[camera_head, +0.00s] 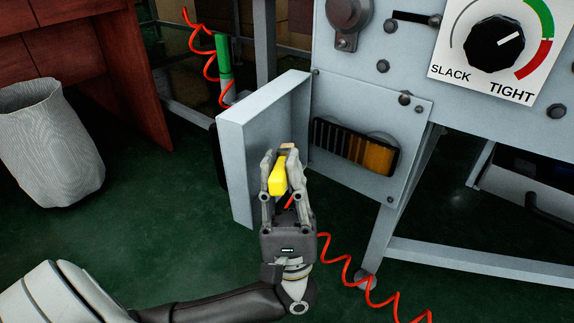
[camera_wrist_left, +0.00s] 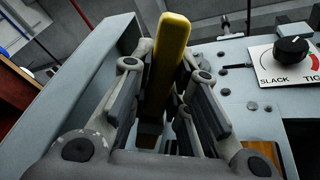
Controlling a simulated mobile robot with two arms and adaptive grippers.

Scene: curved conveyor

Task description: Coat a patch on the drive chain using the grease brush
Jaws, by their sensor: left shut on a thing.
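My left gripper (camera_head: 282,165) is shut on the yellow handle of the grease brush (camera_head: 278,179), in front of the open grey cover door. A small tan end shows at the fingertips, but the bristles cannot be made out. In the left wrist view, the yellow handle (camera_wrist_left: 168,60) stands between the fingers of my left gripper (camera_wrist_left: 165,95). The drive chain (camera_head: 338,146) shows through a dark-framed slot to the right of the gripper. Its left part is dark and slatted, its right part amber. The brush appears apart from the chain. My right gripper is out of view.
The open cover door (camera_head: 245,150) stands close on the gripper's left. A tension dial (camera_head: 496,44) is at upper right. A red coiled hose (camera_head: 345,270) hangs below. A grey bin (camera_head: 50,145) stands at left on clear green floor.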

